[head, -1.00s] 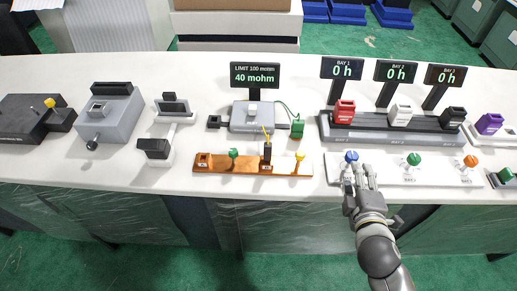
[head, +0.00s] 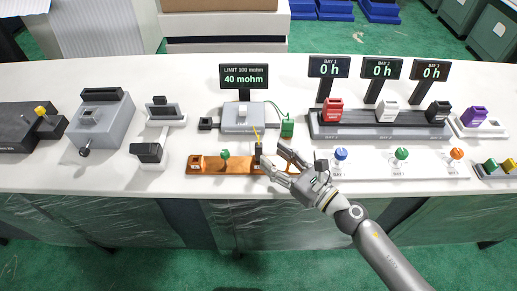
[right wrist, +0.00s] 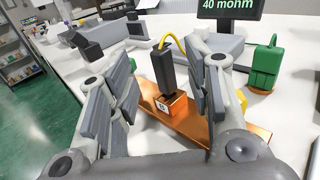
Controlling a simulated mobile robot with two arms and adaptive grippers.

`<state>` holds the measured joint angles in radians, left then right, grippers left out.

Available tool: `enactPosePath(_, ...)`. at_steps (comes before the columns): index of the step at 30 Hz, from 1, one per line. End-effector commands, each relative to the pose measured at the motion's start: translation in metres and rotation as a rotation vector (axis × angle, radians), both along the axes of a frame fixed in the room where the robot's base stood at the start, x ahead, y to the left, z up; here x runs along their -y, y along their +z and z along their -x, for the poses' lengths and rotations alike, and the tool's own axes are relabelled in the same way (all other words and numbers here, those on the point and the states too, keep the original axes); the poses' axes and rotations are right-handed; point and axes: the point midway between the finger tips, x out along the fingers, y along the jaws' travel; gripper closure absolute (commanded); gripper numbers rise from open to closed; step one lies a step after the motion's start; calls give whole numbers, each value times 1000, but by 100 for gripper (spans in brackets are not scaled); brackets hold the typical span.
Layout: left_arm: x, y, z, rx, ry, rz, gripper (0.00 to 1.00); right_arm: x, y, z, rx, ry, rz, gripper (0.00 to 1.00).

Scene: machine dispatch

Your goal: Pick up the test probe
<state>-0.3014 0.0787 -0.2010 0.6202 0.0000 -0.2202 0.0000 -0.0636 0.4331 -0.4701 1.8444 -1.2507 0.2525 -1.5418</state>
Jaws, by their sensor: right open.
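The test probe (head: 258,149), a black upright block with a yellow cable at its top, stands in a holder on the copper-coloured board (head: 208,169). It also shows in the right wrist view (right wrist: 168,73), rising from an orange socket (right wrist: 171,104). My right gripper (head: 274,160) is open, its fingers pointing left toward the probe. In the right wrist view the probe shows between the two spread fingers (right wrist: 165,95), with space on both sides. Whether the fingertips reach around it is hard to tell. My left gripper is not in view.
A green plug (head: 225,154) stands left of the probe on the board. Behind is a grey meter (head: 242,122) with a display (head: 244,76) reading 40 mohm and a green block (head: 287,127). A white strip (head: 425,170) with coloured knobs lies to the right.

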Motion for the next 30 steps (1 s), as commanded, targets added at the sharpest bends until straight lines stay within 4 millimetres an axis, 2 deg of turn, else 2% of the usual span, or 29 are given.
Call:
enactPosePath(8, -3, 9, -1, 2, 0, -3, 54, -17, 1, -17, -1, -1, -4, 54)
enactPosePath(17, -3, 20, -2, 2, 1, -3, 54, -44, -1, -44, -2, -2, -4, 54)
enactPosePath(26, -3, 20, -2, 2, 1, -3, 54, -47, -3, -47, -2, -1, -2, 54)
enactPosePath(30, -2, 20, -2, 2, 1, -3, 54, -47, -3, -47, -2, -1, -2, 71)
